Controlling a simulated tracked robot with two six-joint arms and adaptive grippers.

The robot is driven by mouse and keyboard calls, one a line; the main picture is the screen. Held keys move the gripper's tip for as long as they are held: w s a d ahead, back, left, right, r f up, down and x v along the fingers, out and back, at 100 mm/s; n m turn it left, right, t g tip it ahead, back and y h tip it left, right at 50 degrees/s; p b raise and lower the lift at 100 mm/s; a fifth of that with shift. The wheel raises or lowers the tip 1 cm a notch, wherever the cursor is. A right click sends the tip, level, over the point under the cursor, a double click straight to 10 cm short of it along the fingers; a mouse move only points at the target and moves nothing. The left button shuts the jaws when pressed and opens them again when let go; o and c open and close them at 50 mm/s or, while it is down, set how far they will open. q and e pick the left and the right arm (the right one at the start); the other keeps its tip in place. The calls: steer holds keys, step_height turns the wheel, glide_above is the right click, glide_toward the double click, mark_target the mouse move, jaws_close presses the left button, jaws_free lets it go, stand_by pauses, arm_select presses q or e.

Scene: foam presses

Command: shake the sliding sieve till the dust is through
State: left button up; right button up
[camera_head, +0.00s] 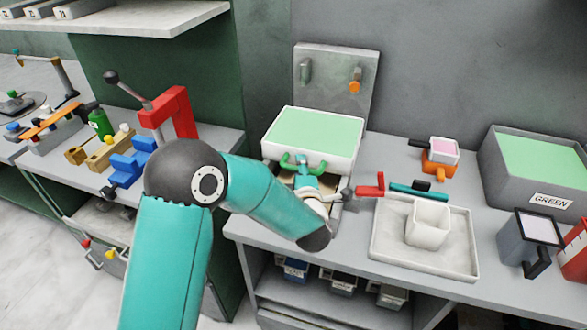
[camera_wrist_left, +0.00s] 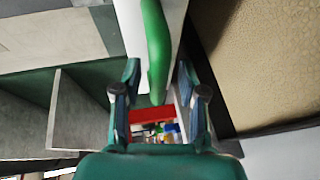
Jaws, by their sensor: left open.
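The sliding sieve (camera_head: 312,133) is a white box with a flat pale green top surface, standing on the bench before an upright grey plate. A green handle (camera_head: 318,166) is on its near side. My left gripper (camera_head: 304,172) is at this handle, its fingers small and partly hidden by my arm. In the left wrist view the green handle (camera_wrist_left: 157,50) lies between the two spread fingers of my open left gripper (camera_wrist_left: 158,72). Gaps show on both sides of the handle. What lies under the sieve is mostly hidden. My right gripper is not in view.
A white tray (camera_head: 390,255) with a square white cup (camera_head: 428,223) stands right of the sieve. A grey bin (camera_head: 500,178) marked GREEN is at the right. A red-handled tool (camera_head: 370,188) lies close by.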

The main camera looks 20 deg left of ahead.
arm_select(q)
steer(key=v, duration=1.2)
steer(key=shift+f, duration=0.2)
